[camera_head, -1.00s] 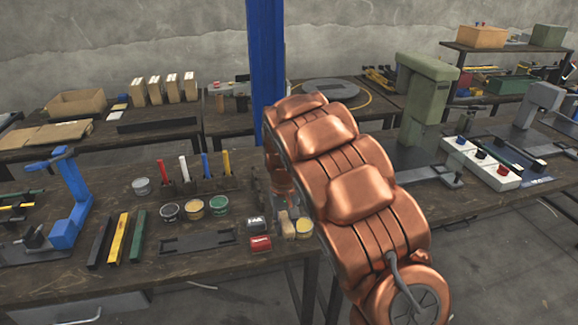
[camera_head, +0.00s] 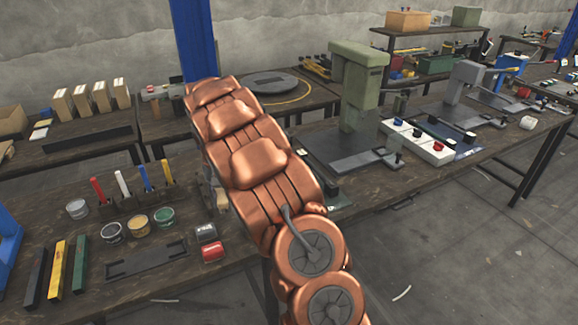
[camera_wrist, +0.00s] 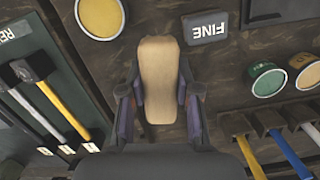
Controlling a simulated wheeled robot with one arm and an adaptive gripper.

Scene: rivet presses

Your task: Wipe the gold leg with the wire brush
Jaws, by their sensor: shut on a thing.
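My gripper (camera_wrist: 162,100) is shut on a pale wooden piece, which I take for the wire brush (camera_wrist: 158,75); no bristles show. In the head view my copper arm hides most of my gripper, and only a tan bit of the brush (camera_head: 222,199) shows beside the arm. A yellow bar (camera_head: 56,269), the likely gold leg, lies between a black bar (camera_head: 36,275) and a green bar (camera_head: 80,265) on the bench's left part. My gripper is to the right of these bars, apart from them.
Open tins, such as the green one (camera_head: 163,217), stand before a rack of coloured handles (camera_head: 130,197). A dark tray (camera_head: 146,262), a grey block (camera_head: 205,233) and a red block (camera_head: 213,251) lie nearby. A green press (camera_head: 356,85) stands to the right.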

